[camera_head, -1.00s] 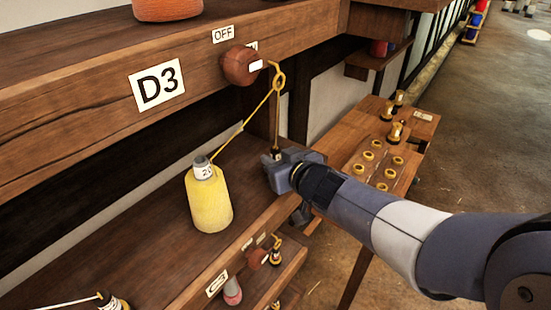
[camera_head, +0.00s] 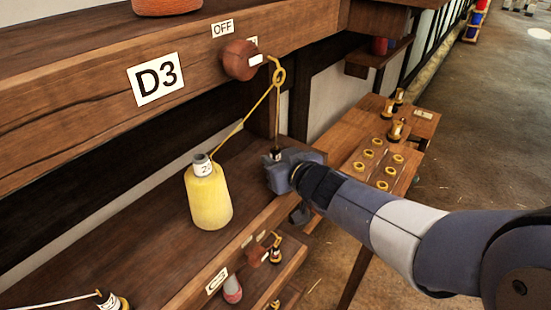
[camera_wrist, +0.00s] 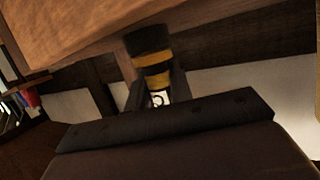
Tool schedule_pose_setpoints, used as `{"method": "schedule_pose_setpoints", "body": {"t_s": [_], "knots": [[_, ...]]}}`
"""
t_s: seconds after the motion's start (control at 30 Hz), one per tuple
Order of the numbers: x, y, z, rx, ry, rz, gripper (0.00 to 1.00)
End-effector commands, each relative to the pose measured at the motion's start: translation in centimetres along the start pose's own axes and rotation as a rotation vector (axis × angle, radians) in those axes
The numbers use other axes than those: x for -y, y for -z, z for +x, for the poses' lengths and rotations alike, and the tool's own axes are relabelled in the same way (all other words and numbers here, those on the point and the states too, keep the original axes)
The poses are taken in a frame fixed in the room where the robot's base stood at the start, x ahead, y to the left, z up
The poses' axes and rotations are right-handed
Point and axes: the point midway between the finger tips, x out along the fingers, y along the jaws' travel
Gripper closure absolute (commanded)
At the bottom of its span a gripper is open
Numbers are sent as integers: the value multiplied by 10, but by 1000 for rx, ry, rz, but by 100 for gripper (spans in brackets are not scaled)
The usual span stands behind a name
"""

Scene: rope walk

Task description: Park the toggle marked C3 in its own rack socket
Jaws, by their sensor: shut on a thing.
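In the wrist view the toggle (camera_wrist: 151,58) is black with yellow bands. It has a white label (camera_wrist: 158,98), mostly hidden by the jaws and not readable. A yellow cord (camera_head: 277,110) runs from the spool up through a hook loop by a round wooden knob (camera_head: 241,60) and down to the toggle. The rack (camera_head: 346,171) stands behind and right of my gripper, with several yellow-ringed sockets (camera_head: 389,171). Which socket is C3's cannot be told.
A beam marked D3 (camera_head: 157,80) and OFF (camera_head: 222,29) runs above the shelf. A lower shelf has a tag that seems to read C3 (camera_head: 216,281) and another toggle (camera_head: 275,254). Several toggles (camera_head: 395,130) stand at the rack's far end.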

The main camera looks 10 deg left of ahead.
Motion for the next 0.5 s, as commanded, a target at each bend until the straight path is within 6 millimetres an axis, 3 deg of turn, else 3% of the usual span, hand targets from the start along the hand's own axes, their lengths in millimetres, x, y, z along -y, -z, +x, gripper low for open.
{"method": "schedule_pose_setpoints", "body": {"t_s": [0.13,0.17,0.23,0.5], "knots": [[0,-4,1,0,0,0,100],[0,-3,1,0,0,0,77],[0,-3,1,0,0,0,72],[0,-2,0,1,0,0,70]]}}
